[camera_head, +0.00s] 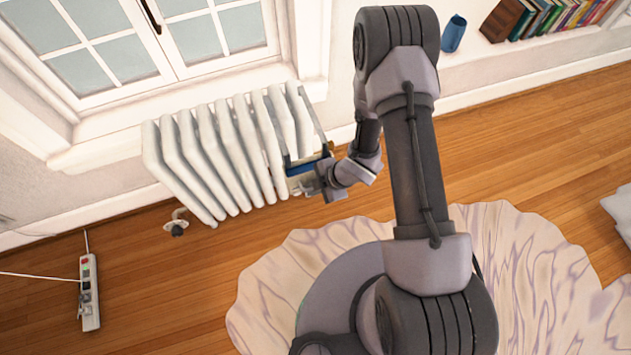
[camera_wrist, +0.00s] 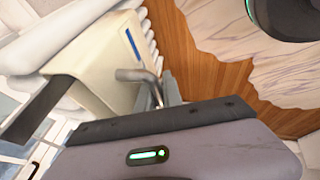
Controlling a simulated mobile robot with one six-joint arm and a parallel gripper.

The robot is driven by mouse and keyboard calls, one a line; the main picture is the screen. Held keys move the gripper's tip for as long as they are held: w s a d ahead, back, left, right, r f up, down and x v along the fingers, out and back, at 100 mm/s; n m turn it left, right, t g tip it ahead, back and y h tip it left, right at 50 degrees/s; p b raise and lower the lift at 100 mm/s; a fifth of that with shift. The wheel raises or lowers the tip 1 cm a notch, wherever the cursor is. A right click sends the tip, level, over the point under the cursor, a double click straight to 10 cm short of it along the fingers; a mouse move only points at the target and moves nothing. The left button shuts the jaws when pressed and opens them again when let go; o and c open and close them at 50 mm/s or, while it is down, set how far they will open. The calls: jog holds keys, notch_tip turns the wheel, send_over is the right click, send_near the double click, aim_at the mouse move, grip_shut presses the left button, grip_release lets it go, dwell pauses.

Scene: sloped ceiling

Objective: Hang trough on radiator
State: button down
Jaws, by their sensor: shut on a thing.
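The white ribbed radiator (camera_head: 228,150) stands below the window in the head view. The trough (camera_head: 298,168), cream with a blue part, is at the radiator's right end, partly hidden by my gripper. Grey strap-like hangers rise from it near the last fins; I cannot tell whether they hook over the top. In the wrist view the trough (camera_wrist: 98,75) is a pale box with a blue strip, close to the white fins (camera_wrist: 147,28). My gripper (camera_head: 308,187) is shut on the trough at its near side. The exact grip is small and partly hidden.
A valve (camera_head: 177,225) sticks out at the radiator's lower left. A power strip (camera_head: 89,292) lies on the wooden floor. A pale rug (camera_head: 540,270) is under my base. A blue cup (camera_head: 454,34) and books (camera_head: 550,18) are at the upper right.

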jog(key=shift+w+a+f+p, duration=0.65)
jog(key=shift+w+a+p, duration=1.05)
jog(key=shift+w, duration=4.95)
jog(key=shift+w+a+f+b, duration=0.1)
jog(key=shift+f+b, duration=1.1)
jog(key=shift+f, duration=0.25)
jog(key=shift+w+a+f+b, duration=0.1)
jog(key=shift+f+b, duration=1.1)
jog(key=shift+f, duration=0.2)
jog(key=shift+d, duration=0.1)
jog(key=c, duration=1.5)
grip_release()
jog(key=shift+o, duration=0.5)
jog(key=shift+r, duration=0.1)
